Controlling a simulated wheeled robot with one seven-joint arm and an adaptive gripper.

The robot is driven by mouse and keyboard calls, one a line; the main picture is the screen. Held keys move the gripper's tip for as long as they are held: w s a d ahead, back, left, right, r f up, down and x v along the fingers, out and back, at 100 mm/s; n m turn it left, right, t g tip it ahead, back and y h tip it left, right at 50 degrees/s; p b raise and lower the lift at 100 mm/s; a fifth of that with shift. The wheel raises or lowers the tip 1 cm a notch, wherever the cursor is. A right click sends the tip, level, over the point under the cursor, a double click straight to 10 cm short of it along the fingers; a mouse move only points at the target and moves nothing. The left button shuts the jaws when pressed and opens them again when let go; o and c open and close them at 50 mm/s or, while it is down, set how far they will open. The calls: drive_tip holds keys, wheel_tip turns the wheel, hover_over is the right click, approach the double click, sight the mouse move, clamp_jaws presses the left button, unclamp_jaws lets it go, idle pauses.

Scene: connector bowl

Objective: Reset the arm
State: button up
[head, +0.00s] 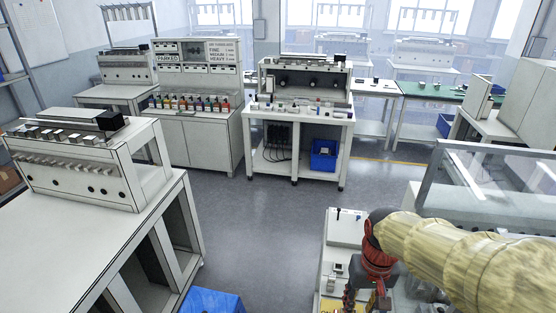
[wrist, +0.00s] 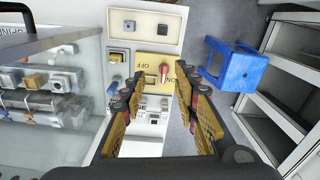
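My arm (head: 465,255), in a pale yellow cover, reaches in from the right of the head view and bends down at a red wrist joint. My gripper (wrist: 160,76) shows in the wrist view with its two yellow-padded fingers spread apart and nothing between them. In the head view the gripper is low and partly cut off by the bottom edge. It is over a white control panel (head: 345,225). In the wrist view this panel (wrist: 149,50) has a yellow plate with a red-handled switch (wrist: 164,69) just beyond the fingertips. I cannot tell whether they touch.
A glass-covered machine (head: 490,180) stands to the right, close to my arm. A white workbench (head: 70,240) fills the left. The central floor (head: 265,235) is clear.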

drive_tip(key=s+r+t+b, duration=0.3)
drive_tip(key=s+r+t, duration=0.2)
drive_tip(key=s+r, duration=0.4)
drive_tip(key=shift+a, duration=0.25)
